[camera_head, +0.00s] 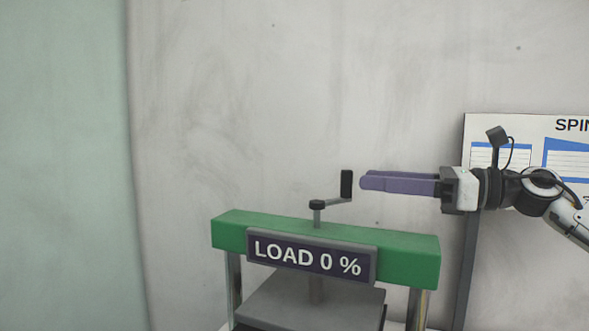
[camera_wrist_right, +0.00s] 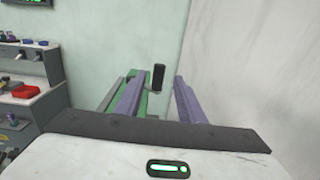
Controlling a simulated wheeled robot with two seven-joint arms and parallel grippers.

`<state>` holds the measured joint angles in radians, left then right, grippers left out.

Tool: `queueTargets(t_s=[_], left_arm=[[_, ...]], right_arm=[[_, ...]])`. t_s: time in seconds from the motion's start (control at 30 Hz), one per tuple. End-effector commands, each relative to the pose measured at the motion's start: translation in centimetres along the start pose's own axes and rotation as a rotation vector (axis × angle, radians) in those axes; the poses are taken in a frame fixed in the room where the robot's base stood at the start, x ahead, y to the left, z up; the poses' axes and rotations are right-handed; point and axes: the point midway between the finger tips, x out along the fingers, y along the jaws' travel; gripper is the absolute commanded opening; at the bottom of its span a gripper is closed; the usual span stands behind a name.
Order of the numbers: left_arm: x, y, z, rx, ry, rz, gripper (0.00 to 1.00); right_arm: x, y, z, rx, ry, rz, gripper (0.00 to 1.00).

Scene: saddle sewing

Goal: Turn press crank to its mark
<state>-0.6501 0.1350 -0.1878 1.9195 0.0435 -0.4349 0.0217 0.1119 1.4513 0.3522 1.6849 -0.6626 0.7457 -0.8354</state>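The press has a green top beam (camera_head: 400,258) with a sign reading "LOAD 0 %" (camera_head: 310,258). Its crank (camera_head: 333,202) sits on a screw above the beam, with the black upright handle (camera_head: 346,184) at the right end of the crank arm. My right gripper (camera_head: 364,181), with purple fingers, points left just right of the handle and appears apart from it. In the right wrist view the fingers (camera_wrist_right: 160,80) are spread, and the black handle (camera_wrist_right: 158,76) shows in the gap between them, towards the tips. My left gripper is not in view.
A grey press plate (camera_head: 310,300) lies under the beam between metal posts. A board with blue-framed panels (camera_head: 500,152) stands behind my right arm. The right wrist view shows a bench with a red tray (camera_wrist_right: 26,91) at left. The wall space above the press is clear.

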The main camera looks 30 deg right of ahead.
Motion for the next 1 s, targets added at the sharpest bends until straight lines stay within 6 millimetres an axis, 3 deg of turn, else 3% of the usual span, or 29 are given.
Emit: queueTargets(t_s=[0.23, 0.47, 1.0], left_arm=[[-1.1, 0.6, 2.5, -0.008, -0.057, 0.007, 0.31], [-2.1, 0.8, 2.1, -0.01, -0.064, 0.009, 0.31], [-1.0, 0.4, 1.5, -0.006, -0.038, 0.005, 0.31]], right_arm=[[0.8, 0.2, 0.2, -0.002, 0.003, 0.007, 0.36], [2.8, 0.0, 0.0, 0.004, 0.011, 0.0, 0.36], [8.1, 0.0, -0.3, 0.003, 0.006, 0.001, 0.36]])
